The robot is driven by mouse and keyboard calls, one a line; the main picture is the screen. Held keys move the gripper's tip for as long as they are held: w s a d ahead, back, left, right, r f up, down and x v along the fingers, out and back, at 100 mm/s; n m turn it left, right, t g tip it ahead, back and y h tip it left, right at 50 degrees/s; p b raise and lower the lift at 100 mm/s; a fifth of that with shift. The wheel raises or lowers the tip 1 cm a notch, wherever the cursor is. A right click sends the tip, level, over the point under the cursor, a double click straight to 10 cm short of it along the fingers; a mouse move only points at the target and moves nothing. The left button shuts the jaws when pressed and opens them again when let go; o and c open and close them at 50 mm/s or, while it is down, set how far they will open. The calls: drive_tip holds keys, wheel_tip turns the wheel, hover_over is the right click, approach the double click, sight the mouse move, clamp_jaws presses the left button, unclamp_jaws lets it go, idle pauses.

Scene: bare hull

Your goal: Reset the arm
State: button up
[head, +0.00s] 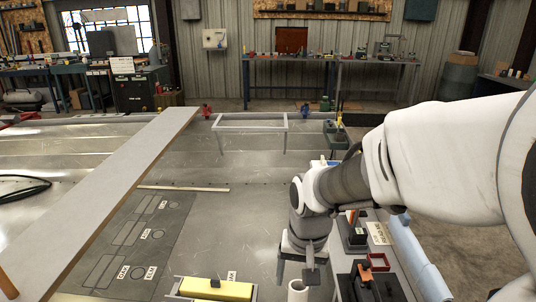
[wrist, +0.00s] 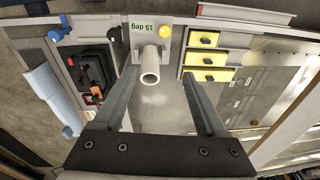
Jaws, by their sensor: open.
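My gripper (head: 296,273) hangs at the lower middle of the head view, at the end of my white and dark arm, which reaches in from the right. In the wrist view my gripper (wrist: 161,74) shows two long, widely parted fingers with nothing held between them. A white open-ended tube (head: 298,291) stands just below the gripper in the head view. The tube (wrist: 150,66) also appears between the finger lines in the wrist view, apparently beyond the tips, by a "15 deg" label. I see no contact; the exact gap is unclear.
Dark cases with red and orange parts (head: 362,285) stand close on the right, beside a light blue roll (head: 408,245). A long pale plank (head: 90,205) crosses the left. Bare metal lies mid-left; workbenches stand behind.

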drive_tip(key=s+d+r+t+p, duration=0.1)
drive_tip(key=s+d+r+p, duration=0.1)
drive_tip(key=r, duration=0.4)
drive_tip(key=s+d+r+n+t+p, duration=0.1)
drive_tip(key=s+d+r+t+p, duration=0.1)
drive_tip(key=s+r, duration=0.3)
drive_tip(key=s+d+r+t+p, duration=0.1)
drive_tip(key=s+d+r+p, duration=0.2)
drive_tip(key=r, duration=0.6)
drive_tip(key=shift+s+d+r+n+h, duration=0.2)
drive_tip(key=shift+s+d+n+h, duration=0.1)
drive_tip(key=shift+s+d, duration=0.2)
drive_tip(key=c, duration=0.4)
drive_tip(key=shift+a, duration=0.2)
